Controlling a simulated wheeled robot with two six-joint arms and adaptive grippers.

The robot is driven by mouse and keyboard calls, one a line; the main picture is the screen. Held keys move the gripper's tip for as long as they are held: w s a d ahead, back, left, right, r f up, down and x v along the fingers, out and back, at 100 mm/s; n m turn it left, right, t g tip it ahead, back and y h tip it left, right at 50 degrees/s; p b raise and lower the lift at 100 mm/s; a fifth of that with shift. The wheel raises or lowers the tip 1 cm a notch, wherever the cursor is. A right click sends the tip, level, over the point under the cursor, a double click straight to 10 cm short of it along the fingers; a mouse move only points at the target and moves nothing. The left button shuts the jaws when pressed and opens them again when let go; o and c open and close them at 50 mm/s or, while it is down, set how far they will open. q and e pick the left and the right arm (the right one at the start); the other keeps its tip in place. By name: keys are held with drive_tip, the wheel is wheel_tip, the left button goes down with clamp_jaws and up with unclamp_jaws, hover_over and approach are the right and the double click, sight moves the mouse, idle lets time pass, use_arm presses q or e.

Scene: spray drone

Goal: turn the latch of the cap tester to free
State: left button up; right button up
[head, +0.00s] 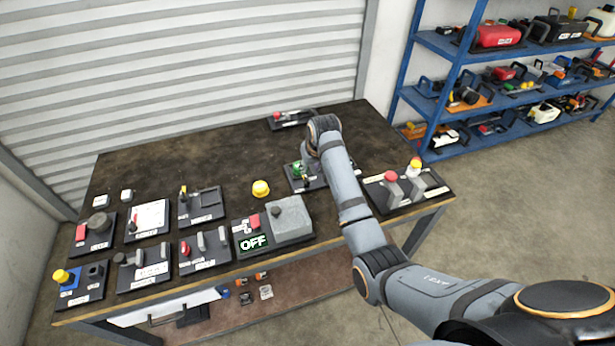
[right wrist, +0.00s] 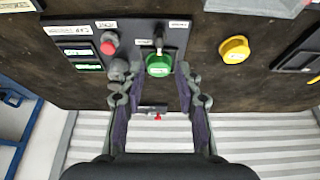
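A dark panel, which looks like the cap tester (head: 318,186), lies under my right gripper at the right middle of the table. In the right wrist view the panel (right wrist: 90,32) carries a green round cap (right wrist: 158,65), a small lever that may be the latch (right wrist: 159,40), a red button (right wrist: 109,46), a grey knob and lit green displays. My right gripper (right wrist: 156,76) is open, and the green cap shows between its fingertips. I cannot tell whether they touch it. In the head view my right arm hides much of the panel. My left gripper is not in view.
A loose yellow cap (head: 261,188) lies left of the panel. Several other panels fill the table's left. A panel with red and yellow knobs (head: 402,190) is at right. The table's back middle is clear.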

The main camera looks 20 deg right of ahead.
sight(307, 178)
drive_tip(key=x, duration=0.9)
drive_tip(key=shift+f, duration=0.1)
drive_tip(key=shift+d, duration=0.1)
drive_tip(key=shift+c, duration=0.4)
clamp_jaws()
